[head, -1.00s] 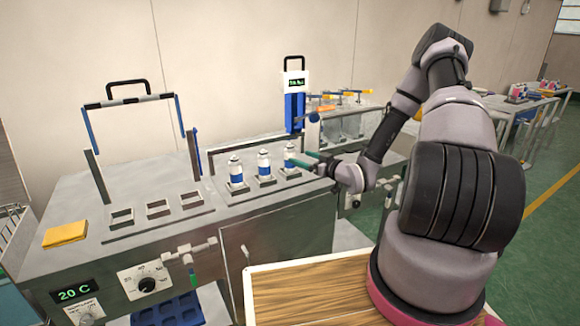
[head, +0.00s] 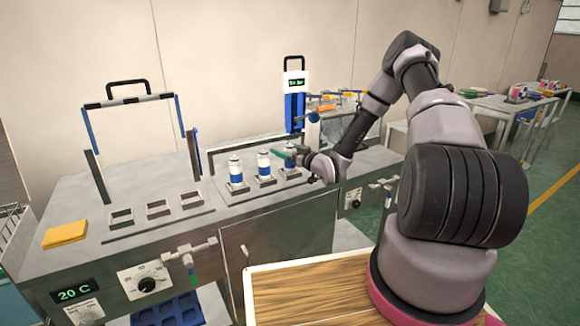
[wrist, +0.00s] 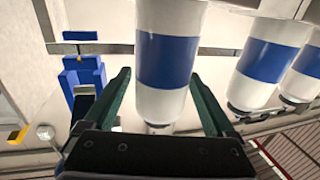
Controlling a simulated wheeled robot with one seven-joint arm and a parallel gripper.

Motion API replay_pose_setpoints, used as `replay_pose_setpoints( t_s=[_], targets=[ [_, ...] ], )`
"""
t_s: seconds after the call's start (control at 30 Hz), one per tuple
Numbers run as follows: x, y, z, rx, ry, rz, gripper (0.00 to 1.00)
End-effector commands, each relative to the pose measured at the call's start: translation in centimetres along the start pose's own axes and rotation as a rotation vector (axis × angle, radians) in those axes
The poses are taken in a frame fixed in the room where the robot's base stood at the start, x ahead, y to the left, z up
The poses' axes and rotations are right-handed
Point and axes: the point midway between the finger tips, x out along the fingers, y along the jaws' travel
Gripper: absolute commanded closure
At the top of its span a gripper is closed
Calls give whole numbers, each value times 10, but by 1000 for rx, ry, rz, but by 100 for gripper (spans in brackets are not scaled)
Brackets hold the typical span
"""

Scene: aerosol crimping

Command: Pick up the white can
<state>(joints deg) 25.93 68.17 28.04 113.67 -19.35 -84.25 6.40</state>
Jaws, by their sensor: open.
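Several white cans with blue bands stand upright in square holders on the metal bench. In the head view the left can (head: 236,170) and middle can (head: 264,163) are clear, and the right can (head: 290,157) is partly covered by my gripper (head: 284,152). In the wrist view the nearest white can (wrist: 168,62) stands between and just beyond the two green fingers of my gripper (wrist: 160,100), which is open. I cannot tell whether a finger touches it. Two more cans (wrist: 264,62) show to its right.
A blue gauge post (head: 294,105) stands behind the right can. A folding frame (head: 128,102) rises over that part of the bench.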

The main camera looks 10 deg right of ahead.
Motion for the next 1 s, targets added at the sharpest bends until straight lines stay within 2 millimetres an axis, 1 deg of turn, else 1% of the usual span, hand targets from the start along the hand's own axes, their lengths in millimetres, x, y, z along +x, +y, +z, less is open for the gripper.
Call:
replay_pose_setpoints(
  t_s=[0.07,0.27,0.37,0.4,0.47,0.5,0.53,0.87,1.0],
  targets=[
    [4,0,0,0,-1,1,10],
    [4,0,0,1,-1,1,10],
    [4,0,0,1,-1,1,44],
    [4,0,0,1,-1,1,59],
    [4,0,0,1,-1,1,82],
    [4,0,0,1,-1,1,98],
    [4,0,0,1,0,1,100],
    [4,0,-2,0,1,1,100],
    [4,1,-19,-2,3,1,100]
  ],
)
